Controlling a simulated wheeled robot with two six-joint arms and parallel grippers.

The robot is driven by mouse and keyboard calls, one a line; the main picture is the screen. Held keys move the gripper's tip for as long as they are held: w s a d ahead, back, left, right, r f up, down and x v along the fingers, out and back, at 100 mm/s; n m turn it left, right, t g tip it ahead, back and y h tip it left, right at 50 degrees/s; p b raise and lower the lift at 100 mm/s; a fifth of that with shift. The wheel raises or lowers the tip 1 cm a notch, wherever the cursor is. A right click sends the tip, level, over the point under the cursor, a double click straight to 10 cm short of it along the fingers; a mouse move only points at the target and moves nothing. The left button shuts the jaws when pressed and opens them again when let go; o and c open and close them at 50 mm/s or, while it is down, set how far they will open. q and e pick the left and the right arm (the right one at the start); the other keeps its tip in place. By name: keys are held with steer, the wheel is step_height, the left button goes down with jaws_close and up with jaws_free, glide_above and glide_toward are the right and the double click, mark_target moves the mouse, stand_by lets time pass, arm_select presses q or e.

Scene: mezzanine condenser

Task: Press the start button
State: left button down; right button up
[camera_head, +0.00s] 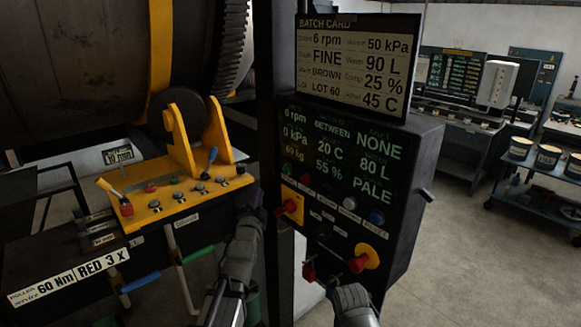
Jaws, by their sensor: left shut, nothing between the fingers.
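A dark control box (405,190) stands right of centre, with a lit readout on its upper front. My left gripper (249,205) is shut and empty, left of the box and apart from the buttons. My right gripper (328,288) is low before the box; its fingers are unclear.
Red switches on yellow plates (371,251) stick out below the buttons. A batch card screen (358,65) tops the box. A yellow console (165,203) with levers and knobs stands left, below a large drum (75,75). Open floor (460,240) lies right.

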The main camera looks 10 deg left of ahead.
mark_target(286, 170)
arm_select(q)
steer(key=r, duration=0.1)
steer(key=a+r+t, duration=0.1)
steer(key=r, duration=0.1)
steer(key=shift+a+r+m, duration=0.15)
steer(key=shift+m, duration=0.25)
steer(key=w+d, duration=0.5)
steer(key=w, duration=0.1)
steer(key=shift+w+d, duration=0.3)
steer(key=shift+w, duration=0.1)
stand_by(2.0)
steer(key=shift+w+d, duration=0.25)
steer(key=shift+w, duration=0.1)
